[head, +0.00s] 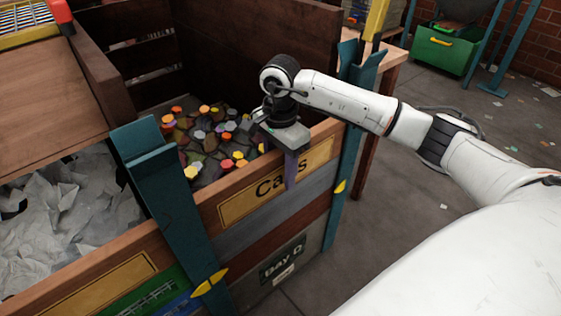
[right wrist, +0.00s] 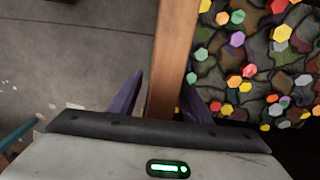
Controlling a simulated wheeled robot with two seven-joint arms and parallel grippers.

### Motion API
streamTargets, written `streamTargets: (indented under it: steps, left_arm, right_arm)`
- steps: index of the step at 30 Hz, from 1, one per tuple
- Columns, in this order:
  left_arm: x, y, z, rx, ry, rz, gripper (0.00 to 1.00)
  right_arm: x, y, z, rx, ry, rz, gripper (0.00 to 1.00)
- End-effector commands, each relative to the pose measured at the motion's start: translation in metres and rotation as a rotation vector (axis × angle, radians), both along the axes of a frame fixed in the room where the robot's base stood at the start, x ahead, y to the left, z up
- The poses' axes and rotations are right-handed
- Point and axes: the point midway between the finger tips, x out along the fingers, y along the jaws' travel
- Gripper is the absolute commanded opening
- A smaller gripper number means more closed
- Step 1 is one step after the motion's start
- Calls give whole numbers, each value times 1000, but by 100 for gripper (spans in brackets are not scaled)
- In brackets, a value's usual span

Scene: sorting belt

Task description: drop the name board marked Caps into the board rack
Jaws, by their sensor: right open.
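The name board marked Caps (head: 237,208) is a wooden plank with a yellow plate, across the front of a bin. Its ends meet the two teal posts of the board rack (head: 163,190), and its lower edge appears to lie along a grey board. My right gripper (right wrist: 163,82) is open over the board's top edge, with one purple finger on each side. The wooden edge (right wrist: 172,60) runs between the fingers in the right wrist view, with a visible gap at each side. In the head view one finger covers part of the lettering. My left gripper is not in view.
The bin behind the board holds many coloured caps (head: 205,135). A neighbouring bin at left holds crumpled whitish sheets (head: 65,220). A green bin (head: 445,48) stands at the back right.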

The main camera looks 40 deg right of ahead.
Motion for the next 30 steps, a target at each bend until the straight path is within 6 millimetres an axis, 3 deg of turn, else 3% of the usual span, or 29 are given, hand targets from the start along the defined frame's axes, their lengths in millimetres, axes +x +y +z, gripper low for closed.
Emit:
streamTargets:
  steps: [9, 17, 22, 23, 26, 30]
  left_arm:
    - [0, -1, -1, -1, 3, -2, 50]
    - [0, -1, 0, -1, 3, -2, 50]
    - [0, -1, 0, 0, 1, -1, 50]
    - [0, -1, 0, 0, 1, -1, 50]
    - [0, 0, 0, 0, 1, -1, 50]
    - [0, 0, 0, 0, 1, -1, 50]
  right_arm:
    - [0, 0, -2, 1, -1, 0, 42]
    - [0, 0, -2, 1, 0, 0, 0]
    - [0, 0, -2, 1, 0, 0, 0]
    - [0, 0, -2, 1, 0, 0, 17]
    - [0, 0, -2, 1, 0, 0, 0]
    - [0, 0, -2, 1, 0, 0, 0]
